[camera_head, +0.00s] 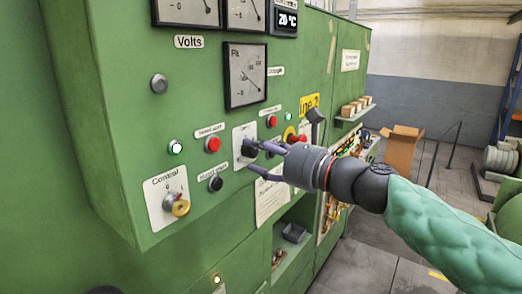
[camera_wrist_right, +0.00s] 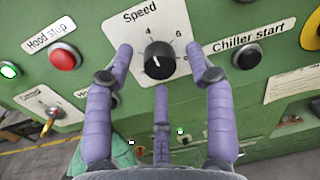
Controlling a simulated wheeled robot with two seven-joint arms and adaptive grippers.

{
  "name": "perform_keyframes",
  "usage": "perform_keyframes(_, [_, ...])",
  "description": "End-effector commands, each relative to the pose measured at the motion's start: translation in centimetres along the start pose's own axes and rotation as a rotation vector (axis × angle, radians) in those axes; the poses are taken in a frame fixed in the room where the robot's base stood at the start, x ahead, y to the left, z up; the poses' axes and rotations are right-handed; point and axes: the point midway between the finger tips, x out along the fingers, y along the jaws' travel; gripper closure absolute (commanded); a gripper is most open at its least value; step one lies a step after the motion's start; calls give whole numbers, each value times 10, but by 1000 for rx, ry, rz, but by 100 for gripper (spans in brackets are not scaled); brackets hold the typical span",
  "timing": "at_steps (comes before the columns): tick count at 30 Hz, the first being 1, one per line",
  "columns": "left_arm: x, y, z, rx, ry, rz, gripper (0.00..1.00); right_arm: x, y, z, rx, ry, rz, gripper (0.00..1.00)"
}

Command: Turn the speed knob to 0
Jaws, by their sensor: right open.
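The speed knob (camera_wrist_right: 159,61) is black and round, on a white plate (camera_wrist_right: 150,20) labelled "Speed". The numbers 4 and 6 show above it; other marks are hidden or too small. A small pale mark shows on its face, but I cannot tell which number it points to. In the head view the knob (camera_head: 248,148) is partly covered by my right gripper (camera_head: 256,157). My right gripper is open, with purple fingers spread around the knob. In the wrist view its fingertips (camera_wrist_right: 160,52) stand left, right and below it; contact cannot be told. My left gripper is not seen.
A red hood stop button (camera_wrist_right: 64,57) sits left of the knob and a black chiller start button (camera_wrist_right: 247,58) right. The Control switch (camera_head: 178,206), with a yellow part, is lower left. Gauges (camera_head: 245,76) are above. Open floor and a cardboard box (camera_head: 402,148) lie right.

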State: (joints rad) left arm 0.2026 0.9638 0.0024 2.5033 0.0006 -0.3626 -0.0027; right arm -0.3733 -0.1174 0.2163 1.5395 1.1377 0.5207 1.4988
Motion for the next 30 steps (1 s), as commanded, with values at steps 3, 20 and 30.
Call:
perform_keyframes(3, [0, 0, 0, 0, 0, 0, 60, 2, 0, 0, 0, -1, 0, 45])
perform_keyframes(20, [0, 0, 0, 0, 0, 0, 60, 2, 0, 0, -1, -1, -1, 100])
perform_keyframes(30, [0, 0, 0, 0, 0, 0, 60, 1, 0, 1, -8, -2, -1, 100])
